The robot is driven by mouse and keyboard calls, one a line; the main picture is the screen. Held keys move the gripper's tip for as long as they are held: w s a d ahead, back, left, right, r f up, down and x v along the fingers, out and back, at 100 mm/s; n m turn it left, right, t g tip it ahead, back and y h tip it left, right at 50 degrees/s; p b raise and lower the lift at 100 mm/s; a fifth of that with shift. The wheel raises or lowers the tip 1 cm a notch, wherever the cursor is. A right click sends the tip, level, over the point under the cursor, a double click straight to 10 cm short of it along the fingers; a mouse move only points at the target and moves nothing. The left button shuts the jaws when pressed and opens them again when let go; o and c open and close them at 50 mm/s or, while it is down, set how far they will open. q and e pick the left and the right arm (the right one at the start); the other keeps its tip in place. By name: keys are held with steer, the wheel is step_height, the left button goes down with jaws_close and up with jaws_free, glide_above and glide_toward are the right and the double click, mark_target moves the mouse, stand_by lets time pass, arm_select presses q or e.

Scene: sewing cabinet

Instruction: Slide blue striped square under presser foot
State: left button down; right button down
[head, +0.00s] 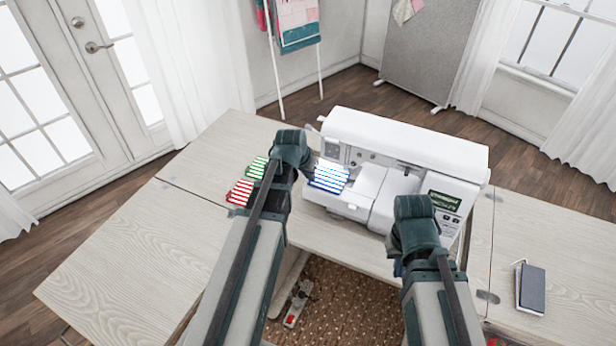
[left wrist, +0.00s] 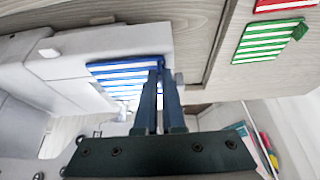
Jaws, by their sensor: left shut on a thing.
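The blue and white striped square (head: 330,176) lies at the left end of the white sewing machine (head: 400,150), on or just above its bed, below the needle and presser foot area (head: 334,152). The presser foot is too small to make out. My left gripper (head: 306,168) is at the square's left edge. In the left wrist view its two fingers (left wrist: 164,72) are close together on the edge of the blue striped square (left wrist: 120,76). My right gripper (head: 412,212) is in front of the machine's right part; its fingers are hidden.
Red (head: 240,192) and green (head: 258,168) striped squares lie on the table (head: 130,245) left of my left arm. A dark notebook-like object (head: 531,288) lies on the right table leaf. A foot pedal (head: 296,306) sits on the patterned rug below.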

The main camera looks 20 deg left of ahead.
arm_select(q)
steer(key=shift+w, duration=0.3)
steer(key=shift+w, duration=0.6)
stand_by(0.5)
steer(key=c, duration=0.9)
jaws_free()
steer(key=shift+c, duration=0.2)
steer(key=shift+s+r, duration=0.1)
steer(key=shift+r, duration=0.05)
steer(key=p+v, duration=1.2)
steer(key=v, duration=0.1)
steer(key=shift+r, duration=0.2)
steer(key=shift+d, duration=0.1)
